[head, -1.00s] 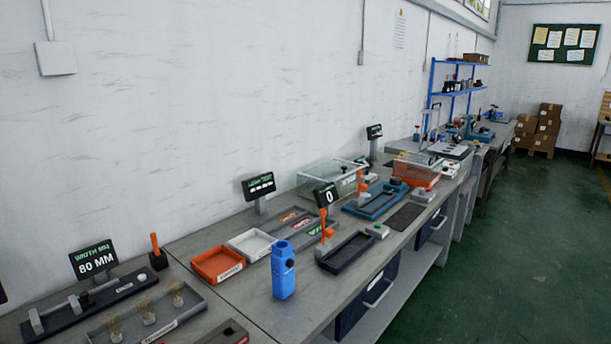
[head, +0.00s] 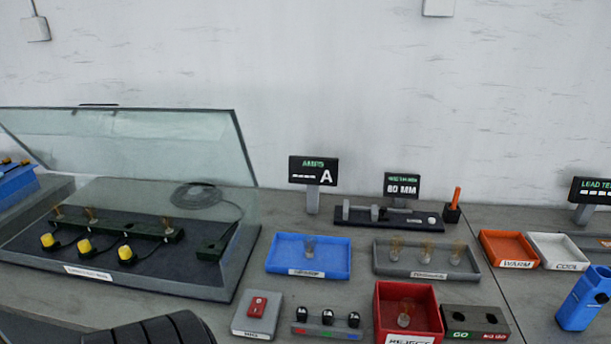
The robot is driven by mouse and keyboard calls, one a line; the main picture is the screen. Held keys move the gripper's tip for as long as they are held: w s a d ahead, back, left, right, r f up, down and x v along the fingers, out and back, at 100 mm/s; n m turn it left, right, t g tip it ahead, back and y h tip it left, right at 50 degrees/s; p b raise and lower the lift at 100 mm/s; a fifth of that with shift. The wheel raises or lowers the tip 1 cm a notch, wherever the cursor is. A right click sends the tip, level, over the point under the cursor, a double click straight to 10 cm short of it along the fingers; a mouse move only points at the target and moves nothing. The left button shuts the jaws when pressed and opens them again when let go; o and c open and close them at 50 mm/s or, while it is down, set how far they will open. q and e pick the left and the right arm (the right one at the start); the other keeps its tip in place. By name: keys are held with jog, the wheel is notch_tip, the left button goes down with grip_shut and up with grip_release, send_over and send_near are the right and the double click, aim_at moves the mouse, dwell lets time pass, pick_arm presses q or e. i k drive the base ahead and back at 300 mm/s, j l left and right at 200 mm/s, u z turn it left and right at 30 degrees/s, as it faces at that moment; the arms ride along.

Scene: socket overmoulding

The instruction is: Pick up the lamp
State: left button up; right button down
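Several lamps are in view, and I cannot tell which one the task names. Another lamp (head: 405,314) is in the red reject bin (head: 432,306).
A clear-lidded case (head: 215,272), lid raised, holds a dark fixture and yellow knobs at left. An 80 MM gauge (head: 365,217), display A (head: 313,172), red-button box (head: 257,315), GO box (head: 474,320), orange tray (head: 508,249), white tray (head: 560,252) and blue device (head: 582,300) surround the trays.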

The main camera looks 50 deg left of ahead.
aim_at(309, 239)
jog(key=k+j+u, duration=0.15)
jog(key=u, duration=1.4)
